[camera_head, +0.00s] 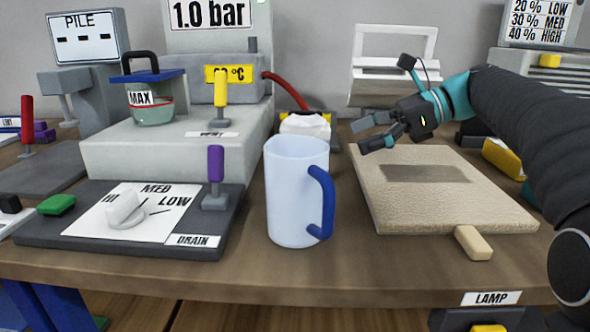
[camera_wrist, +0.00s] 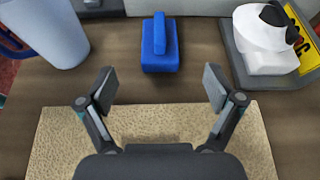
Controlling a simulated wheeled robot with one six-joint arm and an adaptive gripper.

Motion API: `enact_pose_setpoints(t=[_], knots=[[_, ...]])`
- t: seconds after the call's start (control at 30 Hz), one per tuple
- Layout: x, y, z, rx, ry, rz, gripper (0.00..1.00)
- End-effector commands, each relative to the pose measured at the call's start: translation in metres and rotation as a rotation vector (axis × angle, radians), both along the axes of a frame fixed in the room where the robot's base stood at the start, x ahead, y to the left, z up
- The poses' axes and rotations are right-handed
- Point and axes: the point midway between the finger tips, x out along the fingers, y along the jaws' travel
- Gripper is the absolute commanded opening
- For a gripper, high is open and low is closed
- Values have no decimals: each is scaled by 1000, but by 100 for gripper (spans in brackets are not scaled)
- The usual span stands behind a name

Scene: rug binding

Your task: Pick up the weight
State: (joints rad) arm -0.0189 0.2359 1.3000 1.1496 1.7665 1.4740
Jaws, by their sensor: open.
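A blue block with a raised grip on top (camera_wrist: 160,62) stands on the table in the wrist view, beyond my fingertips and near the middle. It looks like the weight, but I see no label on it. It does not show in the head view, where the pale jug blocks the space behind it. My gripper (camera_head: 362,135) is open and empty above the left part of the beige rug piece (camera_head: 400,210), pointing left. In the wrist view my gripper (camera_wrist: 160,84) has its fingers spread wide, with the block apart from them, between their lines.
The pale jug with a blue handle (camera_head: 292,195) stands left of the rug. A white cloth-like lump (camera_head: 305,124) sits on a dark tray (camera_wrist: 240,70) behind. A grey machine block (camera_head: 150,160) bounds the left. Bare wood (camera_wrist: 190,90) lies between rug and block.

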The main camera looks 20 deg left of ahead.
Motion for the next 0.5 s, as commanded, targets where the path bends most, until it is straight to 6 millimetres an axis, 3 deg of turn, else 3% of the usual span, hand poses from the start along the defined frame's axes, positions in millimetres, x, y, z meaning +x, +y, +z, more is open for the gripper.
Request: enact_pose_setpoints(t=[0.17, 0.5], knots=[[-5, 15, -3, 19, 54, 3, 92], [-17, 68, -26, 17, 51, 3, 92]])
